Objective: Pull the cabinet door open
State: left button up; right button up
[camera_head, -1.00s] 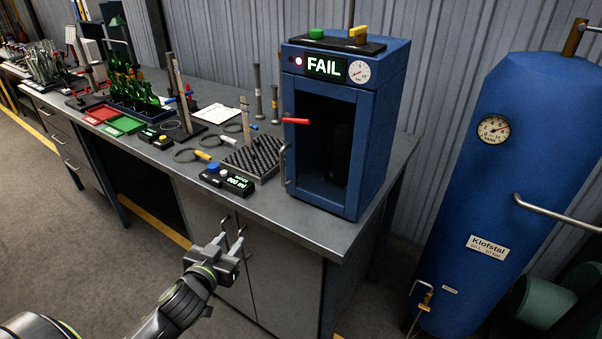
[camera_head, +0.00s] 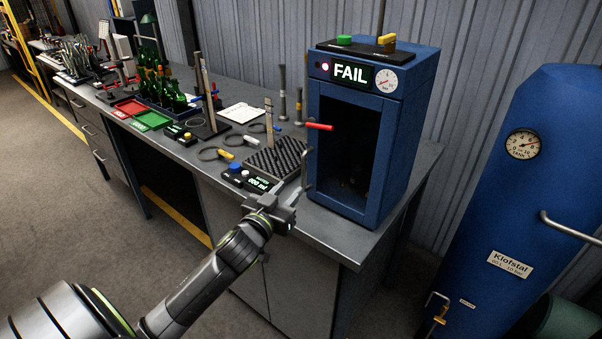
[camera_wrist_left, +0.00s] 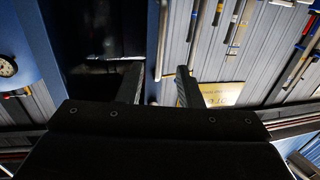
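The blue cabinet (camera_head: 398,145) stands on the workbench with a lit FAIL display (camera_head: 351,74). Its blue-framed door (camera_head: 313,110) with a dark window appears shut. My left gripper (camera_head: 287,194) is just in front of the handle, near the bench edge. In the left wrist view, the left gripper (camera_wrist_left: 158,78) is open, and the handle (camera_wrist_left: 162,40) lies ahead, in line with the gap between the fingers. Contact cannot be told. My right gripper is not in view.
Green bottles and tools stand further left. A blue tank (camera_head: 505,190) stands at the right. The floor before the bench is free.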

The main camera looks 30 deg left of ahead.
aim_at(303, 174)
pick_arm(q)
jog(key=w, duration=0.5)
jog(key=w+p, duration=0.1)
jog(key=w, duration=0.1)
jog(key=shift+w+a, duration=0.25)
jog(key=shift+a, duration=0.15)
jog(key=shift+c, duration=0.2)
grip_shut()
